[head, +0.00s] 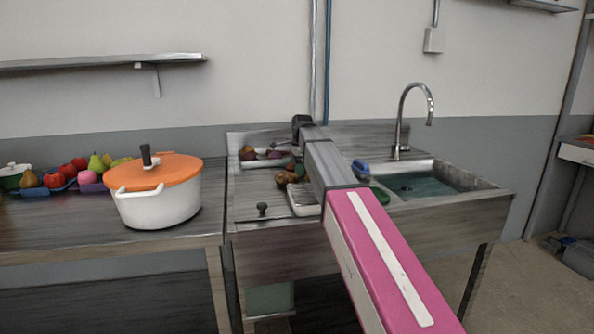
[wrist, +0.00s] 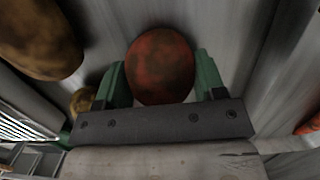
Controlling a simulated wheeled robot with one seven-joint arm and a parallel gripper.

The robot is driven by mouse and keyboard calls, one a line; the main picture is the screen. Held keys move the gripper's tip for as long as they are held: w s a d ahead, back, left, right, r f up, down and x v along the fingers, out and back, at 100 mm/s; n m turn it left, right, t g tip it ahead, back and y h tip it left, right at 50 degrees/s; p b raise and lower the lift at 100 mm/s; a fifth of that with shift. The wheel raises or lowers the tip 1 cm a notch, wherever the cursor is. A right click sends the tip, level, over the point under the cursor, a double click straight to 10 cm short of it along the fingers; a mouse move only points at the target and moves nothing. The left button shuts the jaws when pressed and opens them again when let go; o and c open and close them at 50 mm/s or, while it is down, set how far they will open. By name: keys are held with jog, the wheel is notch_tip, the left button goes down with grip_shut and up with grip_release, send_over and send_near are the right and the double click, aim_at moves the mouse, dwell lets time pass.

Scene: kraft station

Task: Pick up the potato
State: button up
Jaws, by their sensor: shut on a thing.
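In the wrist view a mottled reddish-brown round vegetable (wrist: 160,65), potato-like, sits between the two green fingers of my gripper (wrist: 159,78). The fingers touch it on both sides and are shut on it. I cannot tell whether it is clear of the surface below. A larger brown, potato-like vegetable (wrist: 38,38) lies at the upper left of the wrist view, apart from the fingers. A smaller yellow-brown one (wrist: 81,101) shows partly behind the left finger. In the head view my arm hides the gripper; brown vegetables (head: 287,178) lie left of the arm on the sink unit.
The sink basin (head: 425,183) holds water, with a tall tap (head: 398,125) behind it. A tray (head: 268,160) with dark round vegetables is at the back. A white pot with an orange lid (head: 160,190) stands on the left counter, beside colourful fruit (head: 85,172). A blue object (head: 360,167) lies by the basin.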

jog(key=shift+r, duration=0.1)
jog(key=shift+r, duration=0.65)
notch_tip(320, 180, up, 3)
jog(key=shift+f, duration=0.1)
jog(key=s+a+r, duration=0.3)
jog(key=a+r, duration=0.3)
jog(key=a, duration=0.4)
jog(key=s+d+r, duration=0.1)
jog(key=s+d, duration=0.4)
jog(key=d, duration=0.3)
jog(key=s+d+r, duration=0.1)
jog(key=s+d, duration=0.4)
jog(key=d, duration=0.3)
jog(key=s+d+f, duration=0.2)
jog(key=d, duration=0.3)
jog(key=s+d+f, duration=0.2)
jog(key=s+d, duration=0.1)
jog(key=d, duration=0.2)
jog(key=s+d+f, duration=0.2)
jog(key=s+d, duration=0.1)
jog(key=d, duration=0.2)
jog(key=shift+s+d+f, duration=0.1)
jog(key=shift+s+d, duration=0.05)
jog(key=shift+d, duration=0.05)
jog(key=shift+s+d+f, duration=0.25)
jog(key=shift+d, duration=0.25)
jog(key=shift+f, duration=0.6)
